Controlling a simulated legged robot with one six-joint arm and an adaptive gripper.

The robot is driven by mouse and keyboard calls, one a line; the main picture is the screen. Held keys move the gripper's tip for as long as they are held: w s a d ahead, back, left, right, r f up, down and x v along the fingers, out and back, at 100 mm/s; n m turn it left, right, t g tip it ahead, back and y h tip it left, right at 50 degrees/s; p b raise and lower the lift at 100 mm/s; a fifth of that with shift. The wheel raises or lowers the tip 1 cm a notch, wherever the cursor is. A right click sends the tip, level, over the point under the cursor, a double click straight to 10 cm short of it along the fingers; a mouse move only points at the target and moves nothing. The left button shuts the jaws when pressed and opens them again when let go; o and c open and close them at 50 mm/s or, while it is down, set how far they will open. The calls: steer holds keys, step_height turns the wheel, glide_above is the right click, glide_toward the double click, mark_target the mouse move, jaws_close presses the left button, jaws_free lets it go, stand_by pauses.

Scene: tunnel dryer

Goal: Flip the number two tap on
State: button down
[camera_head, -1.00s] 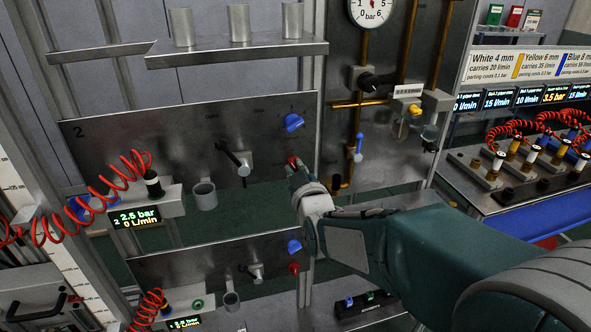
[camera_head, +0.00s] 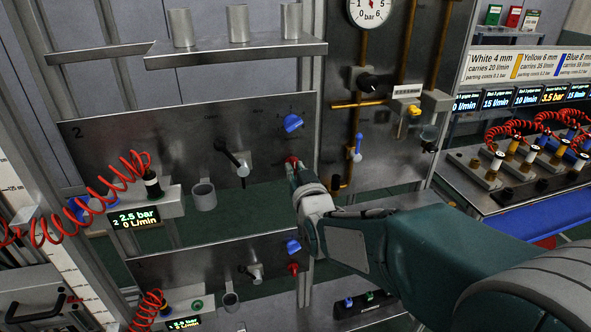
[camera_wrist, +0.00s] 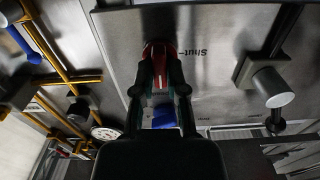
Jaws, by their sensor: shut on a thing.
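The number two panel (camera_head: 100,140) carries a blue knob (camera_head: 292,123) at its upper right and a red tap (camera_head: 292,159) below it. My gripper (camera_head: 294,167) reaches the red tap from the lower right. In the wrist view, my gripper (camera_wrist: 160,72) has its two dark fingers on either side of the red tap (camera_wrist: 158,50) and is shut on it. The word "Shut" is printed beside the tap. The fingers hide part of the tap, and its exact angle is hard to tell. The panel's display (camera_head: 136,217) reads 2.5 bar and 0 L/min.
A black-handled lever (camera_head: 236,160) and a grey cup (camera_head: 203,196) are left of the tap. A lower panel (camera_head: 190,268) has a similar blue knob and red tap. Brass pipes and a gauge (camera_head: 371,10) stand to the right. A metal shelf (camera_head: 240,50) is above.

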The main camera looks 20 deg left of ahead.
steer(key=shift+f, duration=0.15)
steer(key=c, duration=0.8)
jaws_free()
steer(key=shift+o, duration=0.6)
steer(key=shift+w+a, duration=0.1)
steer(key=shift+a, duration=0.05)
steer(key=v, duration=1.2)
steer(key=shift+a, duration=0.15)
